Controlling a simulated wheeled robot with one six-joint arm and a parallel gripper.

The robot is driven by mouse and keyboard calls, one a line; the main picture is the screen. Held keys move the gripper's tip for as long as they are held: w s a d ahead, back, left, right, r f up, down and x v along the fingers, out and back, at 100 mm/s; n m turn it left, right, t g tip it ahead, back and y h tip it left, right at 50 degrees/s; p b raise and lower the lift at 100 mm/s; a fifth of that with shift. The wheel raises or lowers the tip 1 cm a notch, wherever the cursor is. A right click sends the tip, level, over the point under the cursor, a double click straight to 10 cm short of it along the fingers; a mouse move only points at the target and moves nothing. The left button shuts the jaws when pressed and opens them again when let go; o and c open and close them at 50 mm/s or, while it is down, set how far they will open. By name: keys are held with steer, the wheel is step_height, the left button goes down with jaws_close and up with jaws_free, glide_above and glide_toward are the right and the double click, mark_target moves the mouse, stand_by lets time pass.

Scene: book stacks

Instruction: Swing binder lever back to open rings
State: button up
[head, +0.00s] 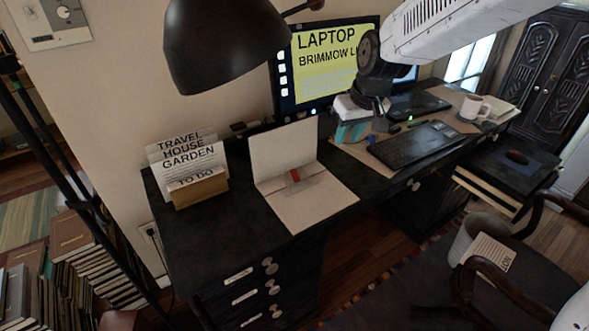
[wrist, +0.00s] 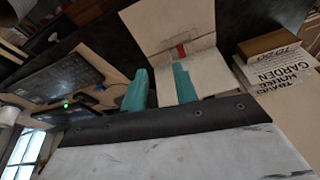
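The binder lies open on the dark desk in the head view, with its cover (head: 283,150) raised and its pale inside (head: 315,207) flat. A small red lever (head: 294,175) sits on the metal ring mechanism near the spine. In the wrist view the binder (wrist: 155,25) is beyond my fingers, and the red lever (wrist: 181,50) shows just past the right fingertip. My gripper (head: 352,133) hangs right of the binder, above the desk. Its teal fingers (wrist: 160,76) are apart with nothing between them. The rings are too small to make out.
A card holder (head: 199,190) stands left of the binder. A keyboard (head: 415,144), a monitor (head: 325,70) and a mug (head: 471,108) are to the right and behind. A black lamp shade (head: 225,45) overhangs the desk's left part.

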steer(key=n, duration=0.2)
glide_toward(293, 171)
steer(key=shift+t+y, duration=0.3)
steer(key=shift+t, duration=0.1)
steer(key=x, duration=0.8)
steer(key=shift+s+d+f, duration=0.2)
steer(key=shift+d+f, duration=0.05)
steer(key=shift+f, duration=0.1)
jaws_close()
